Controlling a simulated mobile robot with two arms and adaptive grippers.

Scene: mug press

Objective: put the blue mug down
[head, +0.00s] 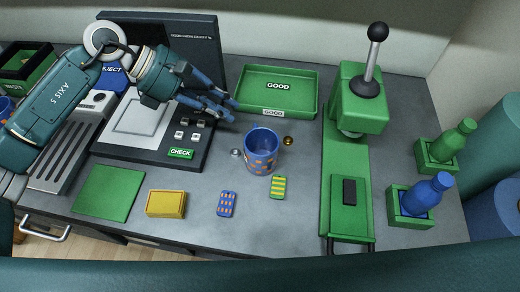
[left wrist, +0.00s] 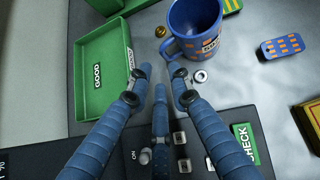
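The blue mug (head: 261,152) with orange patches stands upright on the grey table, right of the check station. In the left wrist view the mug (left wrist: 195,25) shows at the top, its handle toward my fingers. My left gripper (head: 225,108) is up and left of the mug in the head view. In the left wrist view the gripper (left wrist: 160,78) has its fingers spread with nothing between them. The fingertips are close to the handle but not around it; whether one touches it I cannot tell. My right gripper is not in view.
A green GOOD tray (head: 248,88) lies behind the mug. A green press (head: 358,105) stands to the right. A gold knob (head: 288,141) and a silver one (head: 236,153) flank the mug. Patterned blue (head: 227,204) and green (head: 278,187) pieces lie in front.

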